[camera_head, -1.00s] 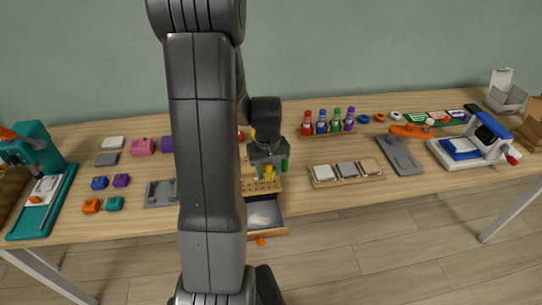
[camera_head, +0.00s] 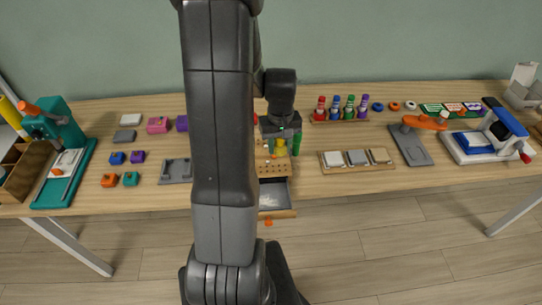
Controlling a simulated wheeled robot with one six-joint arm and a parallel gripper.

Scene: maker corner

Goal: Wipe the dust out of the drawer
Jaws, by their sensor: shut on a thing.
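The drawer (camera_head: 278,214) is pulled out below the table's front edge. It has a wooden front and an orange knob, and its grey inside shows pale, dust-like patches. A wooden rack (camera_head: 272,168) with holes stands just above it. My gripper (camera_head: 281,140) points down over the back of the rack. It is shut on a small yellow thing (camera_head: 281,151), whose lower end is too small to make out. A green thing (camera_head: 296,144) stands close on its right. My arm hides the left part of the rack and drawer.
Left are a teal press (camera_head: 62,130) and several small coloured blocks. Right are a tray of three pads (camera_head: 357,160), several coloured bottles (camera_head: 342,105), a grey plate with an orange tool (camera_head: 425,122), and a blue-and-white machine (camera_head: 490,140). Floor before the table is clear.

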